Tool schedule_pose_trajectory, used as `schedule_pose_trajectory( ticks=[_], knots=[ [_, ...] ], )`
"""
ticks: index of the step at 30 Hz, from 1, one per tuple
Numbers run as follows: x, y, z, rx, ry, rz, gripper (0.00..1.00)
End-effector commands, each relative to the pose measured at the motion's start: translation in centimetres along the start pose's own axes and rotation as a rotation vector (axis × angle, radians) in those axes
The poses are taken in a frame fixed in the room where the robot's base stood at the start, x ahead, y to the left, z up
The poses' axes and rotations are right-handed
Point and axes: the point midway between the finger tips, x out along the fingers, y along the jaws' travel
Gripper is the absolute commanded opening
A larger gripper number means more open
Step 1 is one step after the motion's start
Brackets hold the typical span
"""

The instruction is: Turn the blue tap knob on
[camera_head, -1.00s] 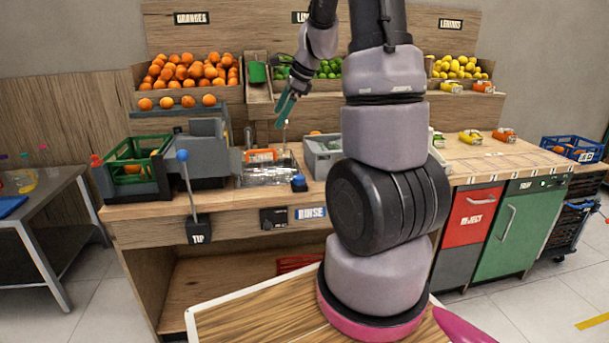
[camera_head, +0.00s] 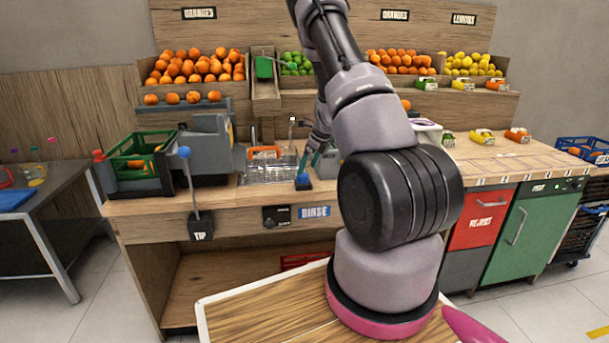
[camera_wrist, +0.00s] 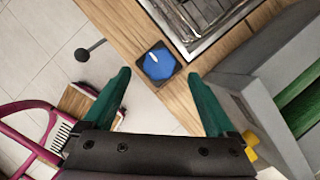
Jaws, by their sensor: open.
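The blue tap knob (camera_head: 303,180) sits on a dark square base on the counter, at the front right of the sink (camera_head: 268,168). In the wrist view the knob (camera_wrist: 158,64) shows a white line on its top and lies just beyond the fingertips, between them in the picture. My gripper (camera_head: 309,165) points down at the knob in the head view, and its tips partly overlap it there. In the wrist view my gripper's (camera_wrist: 158,76) two green fingers are wide apart with nothing between them. I cannot tell whether a finger touches the knob.
A metal basin (camera_wrist: 205,20) lies beyond the knob in the wrist view. A lever with a blue ball (camera_head: 184,152) rises at the counter's front left. A green crate (camera_head: 135,160) stands further left.

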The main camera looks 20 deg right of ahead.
Motion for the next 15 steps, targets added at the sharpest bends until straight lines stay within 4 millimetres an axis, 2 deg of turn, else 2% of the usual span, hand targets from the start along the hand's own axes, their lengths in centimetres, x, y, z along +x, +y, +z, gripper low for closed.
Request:
schedule_pose_trajectory(
  ticks=[1,6,15],
  knots=[
    [1.1,0.0,-0.1,0.000,0.003,0.001,0.91],
    [3.4,0.0,0.0,-0.001,0.001,0.001,0.91],
    [4.6,0.0,0.0,-0.001,0.000,-0.001,0.91]
  ],
)
